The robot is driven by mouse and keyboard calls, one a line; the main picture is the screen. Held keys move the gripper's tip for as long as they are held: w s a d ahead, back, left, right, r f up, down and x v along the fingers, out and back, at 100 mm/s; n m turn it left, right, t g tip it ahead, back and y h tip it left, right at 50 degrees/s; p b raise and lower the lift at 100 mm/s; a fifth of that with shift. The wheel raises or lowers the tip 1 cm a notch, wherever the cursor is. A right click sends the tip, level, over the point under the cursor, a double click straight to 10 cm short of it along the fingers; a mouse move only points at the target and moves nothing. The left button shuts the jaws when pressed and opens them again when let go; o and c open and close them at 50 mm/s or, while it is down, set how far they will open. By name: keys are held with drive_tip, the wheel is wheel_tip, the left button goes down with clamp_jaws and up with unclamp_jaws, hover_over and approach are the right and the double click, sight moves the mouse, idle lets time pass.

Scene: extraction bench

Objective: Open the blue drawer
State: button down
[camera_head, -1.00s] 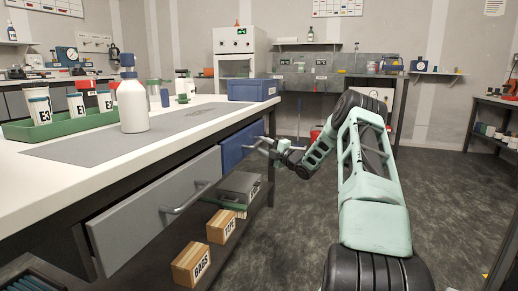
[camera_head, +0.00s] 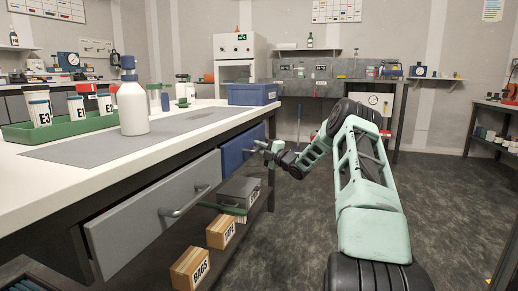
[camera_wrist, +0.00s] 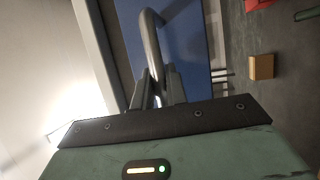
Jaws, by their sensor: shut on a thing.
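The blue drawer (camera_head: 240,148) is under the white worktop, beyond the grey drawer. Its front looks about in line with the grey one, and I see no clear gap. In the wrist view its blue front (camera_wrist: 190,45) fills the upper middle. Its curved metal handle (camera_wrist: 151,42) runs down between my fingers. My gripper (camera_head: 262,147) is at the drawer front; in the wrist view its two fingers (camera_wrist: 158,88) are shut on the handle. The handle's lower end is hidden by the fingers.
The grey drawer (camera_head: 155,208) with its own handle is nearer. Boxes (camera_head: 221,231) stand on the shelf below. A blue bin (camera_head: 252,94), a white bottle (camera_head: 133,105) and a green tray (camera_head: 70,130) are on the worktop. The floor (camera_head: 285,235) right of the bench is clear.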

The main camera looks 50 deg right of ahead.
drive_tip(key=s+d, duration=0.5)
drive_tip(key=s, duration=0.8)
drive_tip(key=s+d, duration=0.5)
drive_tip(key=s, duration=0.9)
drive_tip(key=shift+p, duration=0.45)
drive_tip(key=shift+s, duration=0.1)
drive_tip(key=c, duration=1.4)
unclamp_jaws()
drive_tip(key=shift+s, duration=0.1)
drive_tip(key=s+f+p, duration=0.1)
drive_tip(key=s+p, duration=0.1)
drive_tip(key=s, duration=0.6)
drive_tip(key=s+a+f+p, duration=0.1)
drive_tip(key=s+f+p, duration=0.1)
drive_tip(key=s, duration=0.7)
drive_tip(key=shift+f+p, duration=0.15)
drive_tip(key=shift+p, duration=0.2)
